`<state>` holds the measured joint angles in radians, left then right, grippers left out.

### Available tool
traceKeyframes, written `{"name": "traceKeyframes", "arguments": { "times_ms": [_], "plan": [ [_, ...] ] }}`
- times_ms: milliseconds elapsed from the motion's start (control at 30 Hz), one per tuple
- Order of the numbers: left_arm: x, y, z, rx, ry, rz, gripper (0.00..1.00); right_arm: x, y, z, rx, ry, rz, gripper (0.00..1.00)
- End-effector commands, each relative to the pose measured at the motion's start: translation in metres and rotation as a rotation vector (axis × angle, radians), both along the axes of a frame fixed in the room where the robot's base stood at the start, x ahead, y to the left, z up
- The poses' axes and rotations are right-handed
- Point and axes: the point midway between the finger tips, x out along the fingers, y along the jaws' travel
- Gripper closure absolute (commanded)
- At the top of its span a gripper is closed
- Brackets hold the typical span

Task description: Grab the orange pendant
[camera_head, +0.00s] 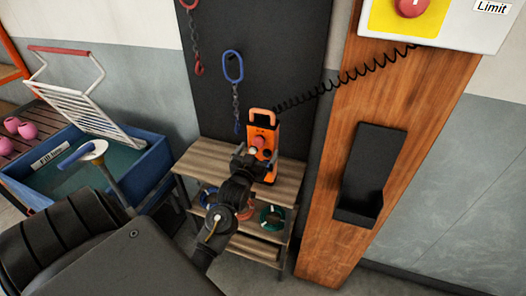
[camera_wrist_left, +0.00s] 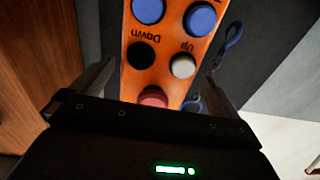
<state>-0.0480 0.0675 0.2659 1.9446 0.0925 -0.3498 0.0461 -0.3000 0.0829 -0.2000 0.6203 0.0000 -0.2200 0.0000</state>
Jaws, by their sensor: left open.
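The orange pendant (camera_head: 262,134) stands upright on a small wooden shelf unit, in front of a dark wall panel. A black coiled cable (camera_head: 345,76) runs from it up to the right. My left gripper (camera_head: 254,160) is at its lower front and hides part of it. In the left wrist view the pendant (camera_wrist_left: 165,45) shows blue, black, white and red buttons with "Up" and "Down" labels. The open fingers of my left gripper (camera_wrist_left: 158,72) are on either side of its lower end; I cannot tell whether they touch it. My right gripper is not in view.
The wooden shelf unit (camera_head: 206,158) holds several coiled items below. A blue tub (camera_head: 148,178) with a white rack is at left. Chains with a blue ring (camera_head: 233,66) hang behind. A wooden post (camera_head: 328,205) with an empty black holder (camera_head: 372,172) stands at right.

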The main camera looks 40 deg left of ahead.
Motion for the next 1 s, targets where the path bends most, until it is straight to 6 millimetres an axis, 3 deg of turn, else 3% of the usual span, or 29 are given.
{"name": "traceKeyframes", "arguments": {
  "times_ms": [233, 433, 600, 867, 1000],
  "plan": [
    [0.008, 0.003, 0.002, 0.0, 0.0, 0.0, 0.0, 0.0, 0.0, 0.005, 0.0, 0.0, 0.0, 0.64],
    [0.036, 0.012, 0.009, 0.0, 0.0, 0.0, 0.0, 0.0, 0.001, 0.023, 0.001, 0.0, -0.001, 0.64],
    [0.051, 0.018, 0.004, 0.0, 0.0, 0.0, 0.0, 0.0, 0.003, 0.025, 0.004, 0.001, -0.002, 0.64],
    [0.053, 0.018, 0.003, 0.0, 0.001, -0.001, 0.0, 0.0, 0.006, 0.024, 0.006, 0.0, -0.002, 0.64],
    [0.053, 0.018, 0.003, 0.0, 0.001, -0.001, 0.18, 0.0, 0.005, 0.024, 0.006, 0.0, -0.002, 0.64]
  ]
}}
